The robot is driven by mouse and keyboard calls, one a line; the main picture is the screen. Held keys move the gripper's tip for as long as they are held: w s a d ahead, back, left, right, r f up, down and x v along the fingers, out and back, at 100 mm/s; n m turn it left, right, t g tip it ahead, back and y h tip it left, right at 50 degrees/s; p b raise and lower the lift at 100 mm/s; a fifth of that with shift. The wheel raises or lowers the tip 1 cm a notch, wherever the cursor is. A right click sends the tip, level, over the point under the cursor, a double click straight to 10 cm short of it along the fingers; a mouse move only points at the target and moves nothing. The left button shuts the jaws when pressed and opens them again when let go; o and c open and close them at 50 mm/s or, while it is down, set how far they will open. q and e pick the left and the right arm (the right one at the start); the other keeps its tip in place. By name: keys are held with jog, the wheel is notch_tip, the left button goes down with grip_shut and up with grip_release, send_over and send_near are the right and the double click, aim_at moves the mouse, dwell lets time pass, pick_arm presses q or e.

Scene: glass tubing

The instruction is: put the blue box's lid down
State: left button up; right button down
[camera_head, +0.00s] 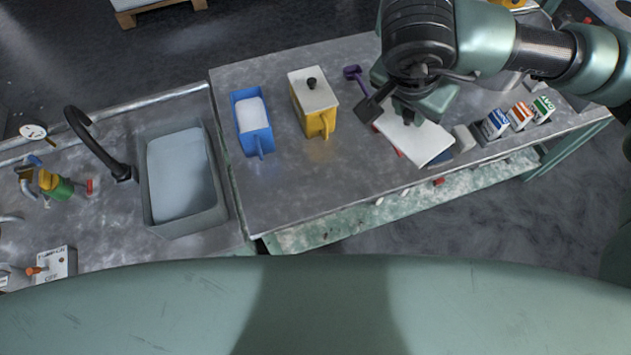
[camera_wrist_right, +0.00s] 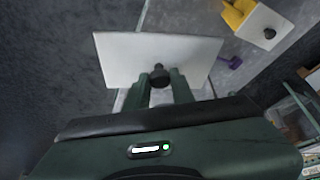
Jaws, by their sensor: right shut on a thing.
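The blue box (camera_head: 256,141) stands open on the metal table in the head view, with white material inside. My right gripper (camera_head: 394,108) is shut on the black knob of a white lid (camera_head: 424,143), at the right part of the table. In the right wrist view the gripper (camera_wrist_right: 160,84) grips the knob (camera_wrist_right: 158,72), and the flat lid (camera_wrist_right: 122,58) extends beyond the fingertips. The lid looks held above the table, but its exact height is hard to tell. My left gripper is not in view.
A yellow box (camera_head: 326,122) with its own white lid (camera_head: 313,90) stands between the blue box and my right gripper. A purple scoop (camera_head: 354,73) lies behind. Small cartons (camera_head: 518,116) stand at right. A sink (camera_head: 180,180) is left; the table front is clear.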

aim_at(393, 117)
jog(key=m, duration=0.1)
jog(key=w+a+m+h, duration=0.1)
jog(key=m, duration=0.1)
jog(key=shift+a+f+g, duration=0.1)
jog(key=shift+f+g, duration=0.2)
jog(key=shift+g, duration=0.1)
jog(key=m, duration=0.1)
jog(key=a+m+g, duration=0.1)
jog(key=m, duration=0.1)
jog(key=f+m+g, duration=0.1)
jog(key=m, duration=0.1)
jog(key=shift+w+a+f+h+b, duration=0.1)
jog(key=shift+w+a+h+b, duration=0.2)
jog(key=shift+a+h+b, duration=0.1)
jog(key=w+a+f+n+y+b, duration=0.15)
jog(key=a+f+n+y, duration=0.4)
jog(key=n, duration=1.05)
jog(key=w+a+f+n+y+b, duration=0.15)
jog(key=a+f+n+y, duration=0.4)
jog(key=n, duration=1.05)
jog(key=shift+h, duration=0.8)
jog(key=f, duration=0.6)
jog(key=a+f, duration=0.1)
jog(key=f, duration=1.1)
jog(key=shift+s+a+f, duration=0.2)
jog(key=shift+a+f, duration=0.05)
jog(key=shift+a, duration=0.1)
jog(key=c, duration=1.2)
grip_release()
jog(key=shift+r, duration=0.1)
